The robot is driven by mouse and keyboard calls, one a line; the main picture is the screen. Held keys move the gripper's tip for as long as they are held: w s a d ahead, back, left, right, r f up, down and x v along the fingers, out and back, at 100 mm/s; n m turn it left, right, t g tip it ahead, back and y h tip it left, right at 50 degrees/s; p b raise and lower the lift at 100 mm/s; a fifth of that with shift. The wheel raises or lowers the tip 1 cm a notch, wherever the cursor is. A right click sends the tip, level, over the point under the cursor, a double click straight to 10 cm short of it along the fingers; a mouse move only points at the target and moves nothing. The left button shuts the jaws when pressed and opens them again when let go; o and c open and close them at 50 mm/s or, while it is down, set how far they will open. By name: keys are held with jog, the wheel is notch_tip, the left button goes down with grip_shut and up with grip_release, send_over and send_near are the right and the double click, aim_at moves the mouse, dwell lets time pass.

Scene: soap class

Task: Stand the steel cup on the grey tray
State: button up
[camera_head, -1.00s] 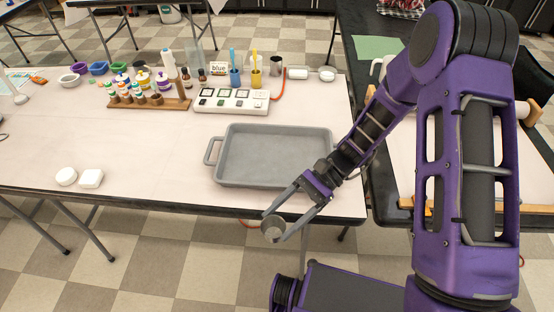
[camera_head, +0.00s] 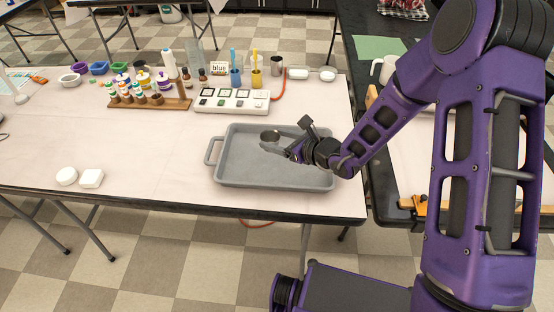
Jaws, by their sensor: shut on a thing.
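The grey tray (camera_head: 230,172) lies near the table's front edge, a handle at its left end. The steel cup (camera_head: 270,136) is over the middle of the tray, its round dark opening facing up. My gripper (camera_head: 280,147) has come in from the right over the tray and is shut on the cup. Its fingers cover part of the cup's side. I cannot tell whether the cup's base touches the tray floor.
Behind the tray lies a white board with colored squares (camera_head: 232,99). A wooden rack of small bottles (camera_head: 150,103) stands at the back left. Two white soap pieces (camera_head: 91,178) lie at the front left. The tabletop between them and the tray is clear.

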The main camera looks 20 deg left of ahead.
jog(key=shift+w+d+f+m+t+h, duration=0.1)
jog(key=shift+w+d+m+t+h, duration=0.15)
jog(key=shift+w+m+t+h, duration=0.35)
send_over(281, 171)
notch_tip(281, 171, down, 5)
jog(key=shift+f, duration=0.1)
jog(key=shift+y, duration=0.3)
jog(key=shift+f+b, duration=0.4)
jog(key=shift+f, duration=2.05)
jog(key=shift+f, duration=0.2)
jog(key=o, duration=1.3)
jog(key=shift+r, duration=0.1)
